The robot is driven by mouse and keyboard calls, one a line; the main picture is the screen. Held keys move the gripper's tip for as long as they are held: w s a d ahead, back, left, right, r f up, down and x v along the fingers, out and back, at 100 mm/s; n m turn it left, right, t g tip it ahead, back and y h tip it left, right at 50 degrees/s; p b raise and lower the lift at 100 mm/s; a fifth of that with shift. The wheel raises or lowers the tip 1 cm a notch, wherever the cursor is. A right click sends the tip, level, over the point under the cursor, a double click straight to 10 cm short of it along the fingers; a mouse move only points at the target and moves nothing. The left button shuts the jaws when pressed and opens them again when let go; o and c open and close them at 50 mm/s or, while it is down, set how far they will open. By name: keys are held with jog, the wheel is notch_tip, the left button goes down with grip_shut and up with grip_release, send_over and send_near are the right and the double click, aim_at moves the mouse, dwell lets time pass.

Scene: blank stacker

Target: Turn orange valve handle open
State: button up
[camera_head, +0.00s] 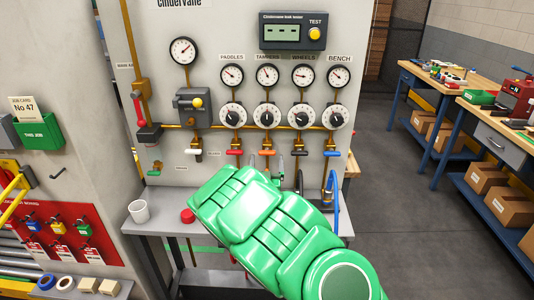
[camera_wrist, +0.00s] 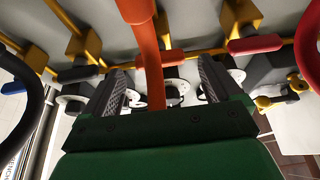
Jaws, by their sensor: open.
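The orange valve handle (camera_head: 267,152) lies crosswise on its brass pipe, below the second of the dial knobs in the head view. My gripper (camera_wrist: 163,73) is open, its two dark ridged fingers pointing toward the panel in the wrist view. A long orange piece (camera_wrist: 150,65) runs between the fingers, close to the camera; I cannot tell whether it is the handle or a hose, and no contact is clear. In the head view my green arm hides most of my gripper, just below the handle row.
A red handle (camera_head: 235,152) sits left of the orange one, and a blue handle (camera_head: 332,154) sits to the right. Gauges and knobs line the panel above. A shelf with a white cup (camera_head: 139,211) lies below.

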aim_at(267, 155)
jog(key=shift+x, duration=2.15)
jog(key=shift+c, duration=0.4)
jog(key=c, duration=0.9)
